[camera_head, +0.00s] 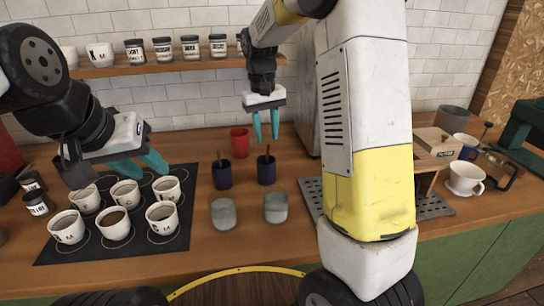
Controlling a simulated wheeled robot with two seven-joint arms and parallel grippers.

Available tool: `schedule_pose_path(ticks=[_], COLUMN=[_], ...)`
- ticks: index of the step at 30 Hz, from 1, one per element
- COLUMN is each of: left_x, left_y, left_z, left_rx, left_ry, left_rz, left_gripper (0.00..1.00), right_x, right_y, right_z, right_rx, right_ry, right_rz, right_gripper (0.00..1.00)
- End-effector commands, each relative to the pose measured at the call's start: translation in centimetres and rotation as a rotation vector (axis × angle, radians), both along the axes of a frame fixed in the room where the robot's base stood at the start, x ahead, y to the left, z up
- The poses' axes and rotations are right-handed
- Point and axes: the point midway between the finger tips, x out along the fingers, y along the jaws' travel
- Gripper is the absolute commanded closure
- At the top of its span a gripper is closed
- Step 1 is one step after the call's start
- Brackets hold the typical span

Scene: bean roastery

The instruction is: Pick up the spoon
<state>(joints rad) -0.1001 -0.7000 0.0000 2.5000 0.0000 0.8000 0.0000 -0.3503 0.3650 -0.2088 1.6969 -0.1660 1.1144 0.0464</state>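Two dark blue cups stand on the wooden counter, a left one (222,177) and a right one (266,171). A thin brown handle (219,156) sticks up from the left cup and a similar handle (267,151) from the right cup. They may be spoons; their lower ends are hidden inside the cups. My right gripper (266,138) hangs above the right cup, fingers down and apart, with nothing visible between them. My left gripper (143,169) is over the back of the black mat, fingers apart and empty, near the white cups.
Several white cups, one of them here (114,222), stand on the black mat (62,252). Two clear glasses (223,213) (275,207) stand in front of the blue cups, and a red cup (240,142) behind. A jar shelf (150,67) runs along the wall. My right arm hides the counter's middle right.

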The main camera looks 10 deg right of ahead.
Motion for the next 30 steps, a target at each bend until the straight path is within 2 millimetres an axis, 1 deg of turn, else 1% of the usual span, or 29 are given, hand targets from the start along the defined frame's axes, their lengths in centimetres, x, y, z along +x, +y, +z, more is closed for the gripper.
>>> schedule_pose_path(ticks=[8,15,19,25,26,30], left_x=[0.0,0.0,0.0,0.0,0.0,0.0], left_y=[0.0,0.0,0.0,0.0,0.0,0.0], left_z=[0.0,0.0,0.0,0.0,0.0,0.0], left_rx=[0.000,0.000,0.000,0.000,0.000,0.000], left_ry=[0.000,0.000,0.000,0.000,0.000,0.000], left_rz=[0.000,0.000,0.000,0.000,0.000,0.000], left_gripper=[0.64,0.64,0.64,0.64,0.64,0.64], right_x=[0.0,0.1,0.2,0.2,0.2,0.2], right_y=[-0.2,-0.3,-0.4,-0.4,-0.4,-0.4], right_z=[-3.1,-6.7,-7.5,-7.6,-7.6,-7.6], right_rx=[-0.002,-0.002,0.000,0.000,0.000,0.000], right_ry=[0.004,0.005,0.002,0.001,0.001,0.001], right_rz=[0.000,0.000,-0.001,0.000,0.000,0.000], right_gripper=[0.66,0.66,0.66,0.66,0.68,0.95])
